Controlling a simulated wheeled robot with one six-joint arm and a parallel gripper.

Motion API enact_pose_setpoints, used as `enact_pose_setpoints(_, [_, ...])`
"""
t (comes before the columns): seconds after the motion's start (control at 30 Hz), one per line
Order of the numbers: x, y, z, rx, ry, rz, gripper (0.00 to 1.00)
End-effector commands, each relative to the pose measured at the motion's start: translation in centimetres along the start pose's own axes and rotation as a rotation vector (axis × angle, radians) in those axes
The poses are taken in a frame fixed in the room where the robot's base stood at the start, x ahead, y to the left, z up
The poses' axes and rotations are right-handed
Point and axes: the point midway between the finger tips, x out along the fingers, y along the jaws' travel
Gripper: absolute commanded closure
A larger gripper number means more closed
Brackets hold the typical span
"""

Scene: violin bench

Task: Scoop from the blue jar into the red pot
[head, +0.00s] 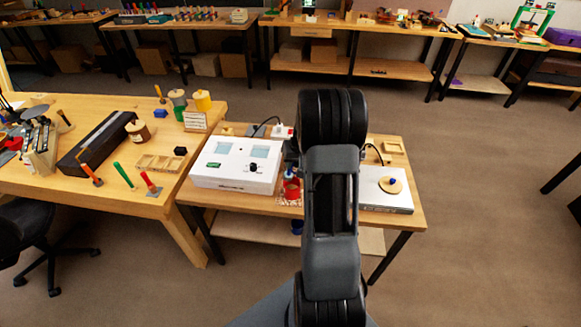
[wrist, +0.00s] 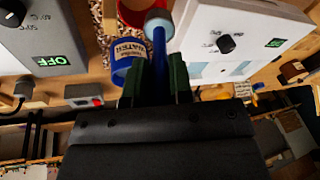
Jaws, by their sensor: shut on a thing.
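My gripper (wrist: 156,82), with dark green fingers, is shut on the dark blue handle of a scoop (wrist: 159,45) in the wrist view. The scoop's pale blue end (wrist: 158,20) points away from the fingers and looks empty of visible contents. The blue jar (wrist: 128,58), with a pale label, is just left of the handle; whether they touch is unclear. A dark red thing (wrist: 131,12), likely the red pot, is partly cut off at the top. In the head view a red pot (head: 291,189) stands by a speckled mat, left of my arm, which hides the gripper.
A white device with two windows (head: 236,164) stands left of the red pot. A white hotplate (head: 386,188) is to the right. A wooden bench (head: 130,190) with tools and jars adjoins at left. Open floor (head: 490,230) lies right of the table.

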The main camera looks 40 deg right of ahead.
Motion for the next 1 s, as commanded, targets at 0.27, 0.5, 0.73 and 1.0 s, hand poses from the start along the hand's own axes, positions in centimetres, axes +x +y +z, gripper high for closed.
enact_pose_setpoints(0.27, [0.6,1.0,0.4,0.018,0.044,-0.102,1.00])
enact_pose_setpoints(0.5, [0.7,1.8,0.7,0.034,0.083,-0.204,1.00])
enact_pose_setpoints(0.73, [0.9,2.2,0.9,0.043,0.109,-0.276,1.00])
enact_pose_setpoints(1.0, [1.2,2.9,1.2,0.059,0.145,-0.368,1.00])
